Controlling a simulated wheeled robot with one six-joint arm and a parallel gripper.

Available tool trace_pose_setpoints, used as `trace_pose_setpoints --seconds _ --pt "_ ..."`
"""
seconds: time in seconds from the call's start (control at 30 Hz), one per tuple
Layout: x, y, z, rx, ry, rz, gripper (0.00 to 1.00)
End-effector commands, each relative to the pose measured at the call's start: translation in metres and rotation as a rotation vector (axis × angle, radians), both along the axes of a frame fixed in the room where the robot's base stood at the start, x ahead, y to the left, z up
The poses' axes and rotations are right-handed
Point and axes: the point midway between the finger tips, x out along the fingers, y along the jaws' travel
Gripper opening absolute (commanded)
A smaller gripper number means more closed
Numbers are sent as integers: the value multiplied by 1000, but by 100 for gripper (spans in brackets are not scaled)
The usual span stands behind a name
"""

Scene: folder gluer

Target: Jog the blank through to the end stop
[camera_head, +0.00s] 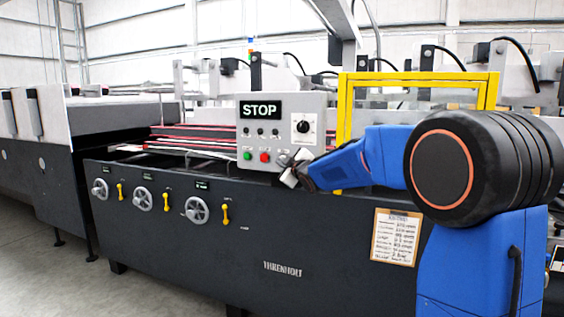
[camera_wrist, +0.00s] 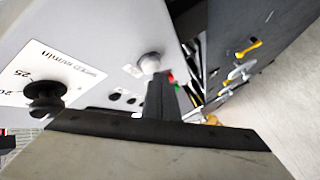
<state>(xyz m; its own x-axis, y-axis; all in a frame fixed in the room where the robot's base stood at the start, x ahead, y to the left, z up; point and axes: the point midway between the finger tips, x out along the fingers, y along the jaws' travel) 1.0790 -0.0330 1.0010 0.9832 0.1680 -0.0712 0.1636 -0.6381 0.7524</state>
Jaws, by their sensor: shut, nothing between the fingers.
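The grey control panel (camera_head: 315,107) has a display (camera_head: 260,110) reading STOP. On its lower row are a green button (camera_head: 247,155) and a red button (camera_head: 265,156). My gripper (camera_head: 290,172) is shut and empty at the panel's lower edge, right of the red button. In the wrist view, my shut gripper (camera_wrist: 161,82) has its tip close to a pale round button (camera_wrist: 150,63); I cannot tell whether they touch. The black speed knob (camera_head: 303,126) also shows in the wrist view (camera_wrist: 45,95). I cannot make out the blank or the end stop.
The dark machine front (camera_head: 200,240) carries several handwheels (camera_head: 143,199) and yellow levers (camera_head: 225,213). Reddish belts (camera_head: 200,133) run left of the panel. A yellow guard frame (camera_head: 420,78) stands behind my arm. The grey floor (camera_head: 40,270) at the front left is clear.

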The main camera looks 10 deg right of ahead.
Motion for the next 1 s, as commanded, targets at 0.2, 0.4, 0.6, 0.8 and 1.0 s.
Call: trace_pose_setpoints --seconds 0.2,0.4,0.6,0.8,1.0 --pt "2 -1 0 1 0 0 0" --pt "3 -2 0 0 0 0 0" --pt "5 -3 0 0 0 0 0" --pt "6 -5 0 -1 0 0 0" --pt "8 -6 0 0 -1 -1 0"
